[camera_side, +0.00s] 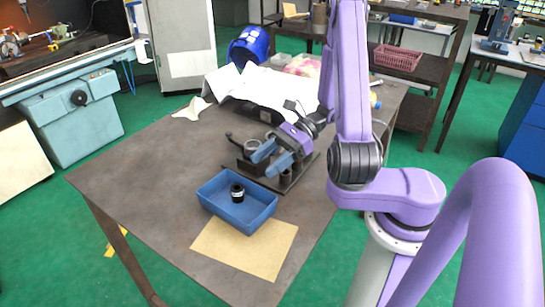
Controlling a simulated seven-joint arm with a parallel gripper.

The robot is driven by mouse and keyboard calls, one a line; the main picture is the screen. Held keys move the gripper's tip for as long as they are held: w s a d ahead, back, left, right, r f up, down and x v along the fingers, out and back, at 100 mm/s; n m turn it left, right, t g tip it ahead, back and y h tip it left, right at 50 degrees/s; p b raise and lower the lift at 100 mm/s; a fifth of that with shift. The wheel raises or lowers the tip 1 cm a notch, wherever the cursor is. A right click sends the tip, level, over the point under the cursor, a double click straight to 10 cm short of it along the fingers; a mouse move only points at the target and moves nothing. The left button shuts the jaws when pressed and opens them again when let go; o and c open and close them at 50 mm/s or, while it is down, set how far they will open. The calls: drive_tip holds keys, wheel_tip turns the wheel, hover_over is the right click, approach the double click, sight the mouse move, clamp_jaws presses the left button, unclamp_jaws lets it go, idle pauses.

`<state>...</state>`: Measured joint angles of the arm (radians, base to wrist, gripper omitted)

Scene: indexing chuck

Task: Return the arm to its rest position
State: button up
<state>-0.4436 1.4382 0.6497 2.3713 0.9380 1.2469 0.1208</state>
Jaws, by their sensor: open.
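My gripper (267,159) has two blue fingers spread apart, with nothing seen between them. It is low over the dark chuck fixture (268,180) on the table, at the end of my purple arm. The fixture has a lever at its left and round metal parts; the gripper hides some of it. I cannot tell whether the fingers touch the fixture. A black cylindrical part with a light band (237,193) stands in a blue tray (215,206) in front of the fixture.
The brown table (150,180) is clear on its left side. A tan sheet (262,250) lies by the front edge, partly next to the tray. White paper or cloth (262,90) and a blue drum (250,46) are at the back. A shelf with a pink basket (397,57) stands behind.

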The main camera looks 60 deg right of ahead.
drive_tip(key=shift+s+d+r, duration=0.2)
drive_tip(key=shift+d+r, duration=0.05)
drive_tip(key=shift+d, duration=0.2)
drive_tip(key=s+a+r+n+g+h, duration=0.2)
drive_tip(key=s+n+h, duration=0.4)
drive_tip(key=n, duration=1.1)
drive_tip(key=s+a+r+n+g+h, duration=0.3)
drive_tip(key=s+n, duration=0.7)
drive_tip(key=n, duration=0.8)
wheel_tip(320, 180, up, 2)
drive_tip(key=h, duration=0.3)
drive_tip(key=shift+s, duration=0.15)
